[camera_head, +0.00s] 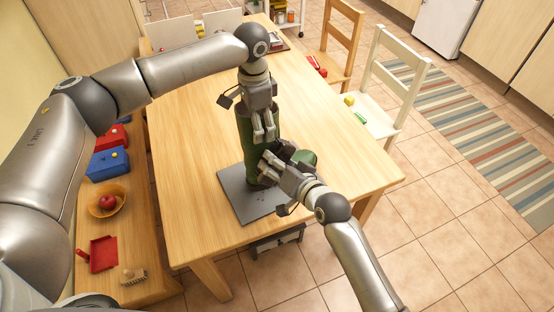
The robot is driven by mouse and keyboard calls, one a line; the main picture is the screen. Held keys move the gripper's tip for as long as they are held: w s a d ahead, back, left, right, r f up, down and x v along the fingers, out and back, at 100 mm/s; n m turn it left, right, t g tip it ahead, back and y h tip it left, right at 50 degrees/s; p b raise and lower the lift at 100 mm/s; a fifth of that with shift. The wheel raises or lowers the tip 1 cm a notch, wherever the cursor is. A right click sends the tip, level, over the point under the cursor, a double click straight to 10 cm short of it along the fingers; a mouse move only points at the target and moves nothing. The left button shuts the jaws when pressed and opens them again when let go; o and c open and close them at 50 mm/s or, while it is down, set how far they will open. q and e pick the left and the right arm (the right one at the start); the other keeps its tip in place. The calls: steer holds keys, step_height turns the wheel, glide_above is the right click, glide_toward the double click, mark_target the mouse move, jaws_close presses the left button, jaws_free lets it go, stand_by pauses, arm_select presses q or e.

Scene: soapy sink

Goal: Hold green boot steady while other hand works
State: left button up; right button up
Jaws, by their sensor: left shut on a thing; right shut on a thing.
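The green boot (243,128) stands upright on a dark grey mat (232,190) on the wooden table. Its toe points right, and part of it shows beyond my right gripper. My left gripper (262,136) comes down from above and is shut on the boot's shaft at the upper front. My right gripper (270,165) is lower, in front of the boot's foot. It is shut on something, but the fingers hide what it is. The lower middle of the boot is hidden behind my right gripper. Small dark specks lie on the mat.
A bench on the left holds red (112,137) and blue boxes (107,164), a bowl (122,203) with a red fruit, a red dustpan (102,253) and a brush (132,276). Chairs (385,85) stand along the table's right side. The table (185,150) is clear left of the mat.

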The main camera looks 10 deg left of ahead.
steer(key=shift+f, duration=1.7)
steer(key=shift+w+a+r, duration=0.15)
steer(key=shift+a+r, duration=0.05)
steer(key=shift+r, duration=0.55)
arm_select(q)
steer(key=shift+s+f, duration=0.1)
steer(key=shift+f, duration=0.2)
arm_select(e)
steer(key=shift+d+r, duration=0.15)
steer(key=shift+r, duration=2.3)
steer(key=shift+s, duration=0.25)
steer(key=s+d, duration=0.4)
steer(key=shift+s+f, duration=0.15)
steer(key=shift+s, duration=0.1)
